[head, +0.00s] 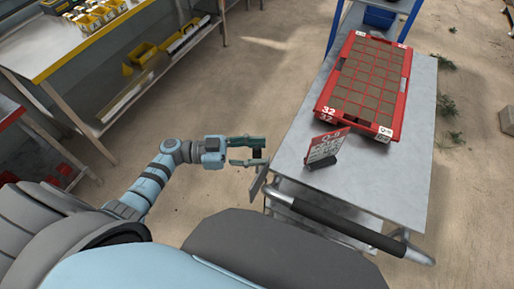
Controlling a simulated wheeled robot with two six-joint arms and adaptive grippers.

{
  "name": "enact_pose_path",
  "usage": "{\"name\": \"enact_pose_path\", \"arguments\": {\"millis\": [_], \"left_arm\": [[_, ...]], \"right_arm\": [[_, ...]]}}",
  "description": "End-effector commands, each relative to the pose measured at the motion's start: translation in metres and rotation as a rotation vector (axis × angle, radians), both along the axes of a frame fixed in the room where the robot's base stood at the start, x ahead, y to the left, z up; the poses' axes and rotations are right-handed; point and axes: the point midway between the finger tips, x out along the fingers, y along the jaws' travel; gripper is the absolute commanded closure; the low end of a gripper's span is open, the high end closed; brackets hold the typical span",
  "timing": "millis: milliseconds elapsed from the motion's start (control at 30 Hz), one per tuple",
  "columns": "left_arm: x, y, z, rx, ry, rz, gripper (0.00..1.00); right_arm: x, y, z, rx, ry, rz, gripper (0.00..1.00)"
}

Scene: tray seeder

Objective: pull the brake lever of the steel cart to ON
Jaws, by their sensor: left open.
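The steel cart (388,192) stands at the right with a flat grey top and a push handle (335,222) with a dark grip along its near edge. A narrow grey lever-like part (258,184) slants beside the cart's near left corner and looks like the brake lever; its ON and OFF marks cannot be read. My left gripper (258,152) is at the upper end of this part, just left of the cart. Its fingers are open, one above and one below a small dark piece, perhaps the lever's knob. Contact cannot be told. My right gripper is out of view.
A red seed tray (325,104) with brown cells lies on the cart. A small red and white sign card (327,147) stands near the cart's left edge. Bare floor lies between bench and cart.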

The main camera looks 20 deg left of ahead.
Motion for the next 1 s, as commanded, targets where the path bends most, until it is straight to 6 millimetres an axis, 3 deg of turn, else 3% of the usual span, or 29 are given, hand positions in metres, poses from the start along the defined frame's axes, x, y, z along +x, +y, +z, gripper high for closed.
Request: {"name": "enact_pose_path", "arguments": {"millis": [300, 567, 867, 1000], "left_arm": [[0.003, -0.006, 0.000, -0.001, 0.000, 0.001, 0.59], [0.003, -0.006, 0.000, -0.001, 0.000, 0.001, 0.99], [0.000, -0.006, -0.002, -0.001, -0.022, 0.000, 1.00], [-0.022, -0.004, -0.012, -0.014, -0.208, 0.000, 1.00]], "right_arm": [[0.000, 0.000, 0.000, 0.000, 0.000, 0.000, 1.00], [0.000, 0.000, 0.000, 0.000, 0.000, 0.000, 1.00], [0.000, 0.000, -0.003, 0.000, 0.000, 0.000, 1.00], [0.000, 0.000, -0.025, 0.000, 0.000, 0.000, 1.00]]}}
